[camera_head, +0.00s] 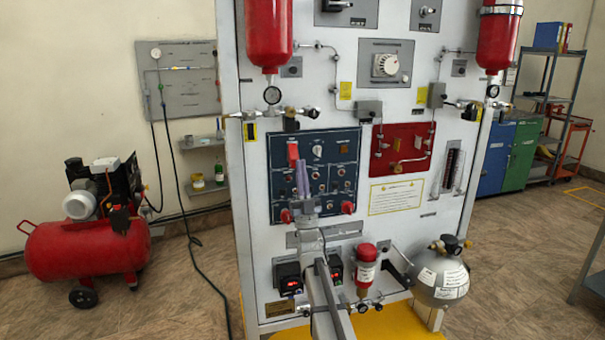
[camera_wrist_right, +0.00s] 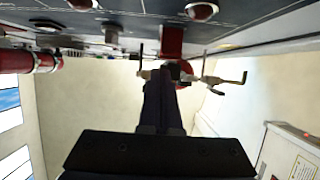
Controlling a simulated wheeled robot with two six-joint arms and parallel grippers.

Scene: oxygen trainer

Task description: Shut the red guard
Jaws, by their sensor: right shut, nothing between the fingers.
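The red guard (camera_head: 293,152) is on the upper left of the blue switch panel (camera_head: 342,150). In the wrist view the red guard (camera_wrist_right: 172,42) stands out from the panel face, so it looks raised. My right gripper (camera_head: 301,168) points up in front of the panel, just below the guard. Its fingers (camera_wrist_right: 160,78) are shut and empty, and their tips overlap the guard's lower end in the wrist view. I cannot tell whether they touch it. The switch under the guard is hidden. My left gripper is out of view.
Red knobs (camera_head: 348,207) and several small switches sit on the blue panel around my gripper. A pipe with brass fittings and a gauge (camera_head: 272,95) runs above the panel. A grey sphere tank (camera_head: 440,280) stands at the lower right. A red compressor (camera_head: 88,250) is far left.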

